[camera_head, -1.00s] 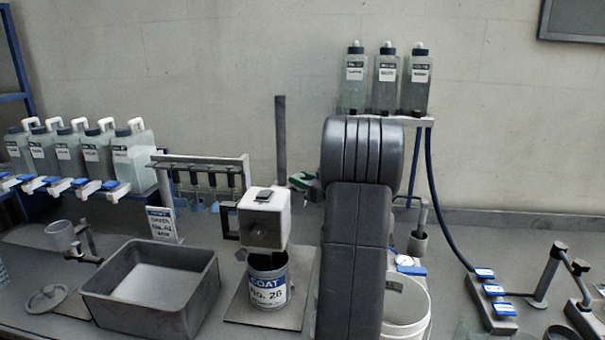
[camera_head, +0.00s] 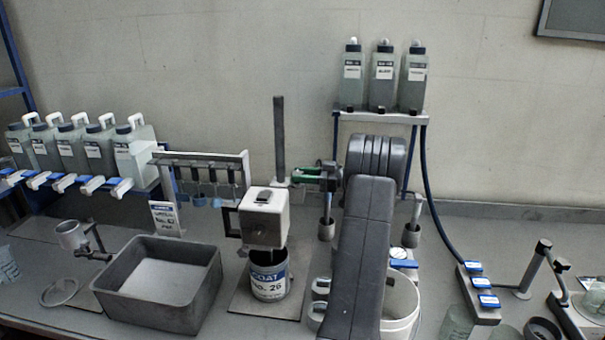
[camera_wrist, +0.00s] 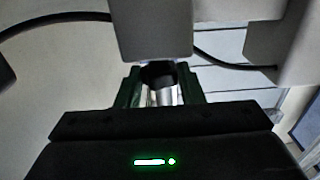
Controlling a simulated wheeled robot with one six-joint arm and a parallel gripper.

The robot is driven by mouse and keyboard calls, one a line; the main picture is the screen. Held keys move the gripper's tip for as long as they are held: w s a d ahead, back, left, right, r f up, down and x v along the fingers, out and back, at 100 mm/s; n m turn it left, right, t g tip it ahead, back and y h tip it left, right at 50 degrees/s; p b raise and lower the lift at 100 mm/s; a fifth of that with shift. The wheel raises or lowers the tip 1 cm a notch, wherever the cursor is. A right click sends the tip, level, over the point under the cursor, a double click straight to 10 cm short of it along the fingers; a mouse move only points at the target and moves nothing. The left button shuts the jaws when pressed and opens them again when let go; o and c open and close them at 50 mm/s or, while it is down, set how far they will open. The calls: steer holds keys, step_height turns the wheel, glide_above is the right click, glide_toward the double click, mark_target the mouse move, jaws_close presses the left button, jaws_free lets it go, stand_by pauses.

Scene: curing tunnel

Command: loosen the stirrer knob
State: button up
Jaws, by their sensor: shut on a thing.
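The stirrer has a pale box-shaped head (camera_head: 263,218) on an upright dark column (camera_head: 280,140). Its lower end reaches into a can labelled COAT No. 26 (camera_head: 269,278). My gripper (camera_head: 298,173) has green fingers and points left at the column, just behind and right of the head. In the wrist view my gripper (camera_wrist: 160,88) is shut on a dark round knob (camera_wrist: 158,73), with a shiny metal part showing below it between the fingers. A grey block (camera_wrist: 155,28) stands right above the knob. The knob is too small to make out in the head view.
A grey open tub (camera_head: 160,318) stands left of the can. A white bucket (camera_head: 402,305) is partly behind my arm. A rack with hanging tools (camera_head: 205,160) is behind left. A shelf with several bottles (camera_head: 381,118) rises behind my arm.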

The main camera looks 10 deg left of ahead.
stand_by(0.4)
steer(key=o, duration=1)
steer(key=d+b, duration=0.3)
steer(key=d, duration=1)
steer(key=shift+w+d, duration=0.15)
steer(key=shift+d, duration=0.25)
